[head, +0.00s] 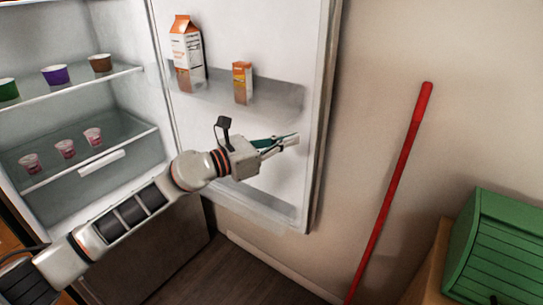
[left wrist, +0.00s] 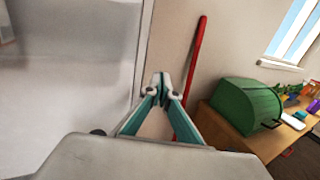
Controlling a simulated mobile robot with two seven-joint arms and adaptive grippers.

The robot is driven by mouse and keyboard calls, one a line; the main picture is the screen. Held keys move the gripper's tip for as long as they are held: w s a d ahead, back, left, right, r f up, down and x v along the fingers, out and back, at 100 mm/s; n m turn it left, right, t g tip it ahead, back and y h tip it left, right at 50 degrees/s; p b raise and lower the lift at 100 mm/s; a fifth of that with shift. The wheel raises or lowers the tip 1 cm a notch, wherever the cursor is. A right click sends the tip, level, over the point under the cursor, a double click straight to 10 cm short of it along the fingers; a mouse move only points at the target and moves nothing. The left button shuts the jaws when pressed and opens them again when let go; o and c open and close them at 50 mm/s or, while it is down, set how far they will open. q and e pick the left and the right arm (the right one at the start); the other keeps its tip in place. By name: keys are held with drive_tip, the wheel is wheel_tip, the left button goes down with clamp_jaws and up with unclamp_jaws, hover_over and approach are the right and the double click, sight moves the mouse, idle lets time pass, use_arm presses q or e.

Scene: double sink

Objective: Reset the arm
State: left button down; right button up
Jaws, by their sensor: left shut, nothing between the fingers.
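My left arm reaches in from the left of the head view. My left gripper (head: 294,138) is shut and empty in front of the inner side of the open fridge door (head: 245,30). In the left wrist view the left gripper (left wrist: 160,82) shows its teal fingers together with nothing between them. The fridge door (left wrist: 75,70) fills the left of that view, with its edge just left of the fingertips. My right gripper is in neither view.
An orange-and-white carton (head: 187,50) and a small orange box (head: 242,82) stand in the door shelf. Cups and small tubs sit on the fridge shelves. A red pole (head: 398,180) leans on the wall. A green bread box (head: 497,250) stands on a wooden counter at the right.

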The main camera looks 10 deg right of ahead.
use_arm(q)
drive_tip(key=s+a+f+n+t+p, duration=0.2)
drive_tip(key=s+a+f+n, duration=0.1)
drive_tip(key=s+a+n, duration=0.4)
drive_tip(key=s+a+f+n+t+y, duration=0.2)
drive_tip(key=s+a+f+n+y, duration=0.15)
drive_tip(key=a+f+n, duration=0.5)
drive_tip(key=s+a+f+n+t+y, duration=0.2)
drive_tip(key=a+f+n+y, duration=0.25)
drive_tip(key=f+n, duration=0.65)
drive_tip(key=s+a+f+n+t+y, duration=0.1)
drive_tip(key=s+a+f+n+y, duration=0.2)
drive_tip(key=a+f+n, duration=0.65)
drive_tip(key=s+a+f+n+g+y, duration=0.1)
drive_tip(key=s+a+f+n, duration=0.2)
drive_tip(key=s, duration=0.3)
drive_tip(key=s+a+f+n+g+y, duration=0.1)
drive_tip(key=s+a+f+n+y, duration=0.1)
drive_tip(key=s+f+n, duration=0.3)
drive_tip(key=shift+s+a+f+n+g, duration=0.25)
drive_tip(key=shift+s+a+n+g, duration=0.2)
drive_tip(key=shift+s+n, duration=0.4)
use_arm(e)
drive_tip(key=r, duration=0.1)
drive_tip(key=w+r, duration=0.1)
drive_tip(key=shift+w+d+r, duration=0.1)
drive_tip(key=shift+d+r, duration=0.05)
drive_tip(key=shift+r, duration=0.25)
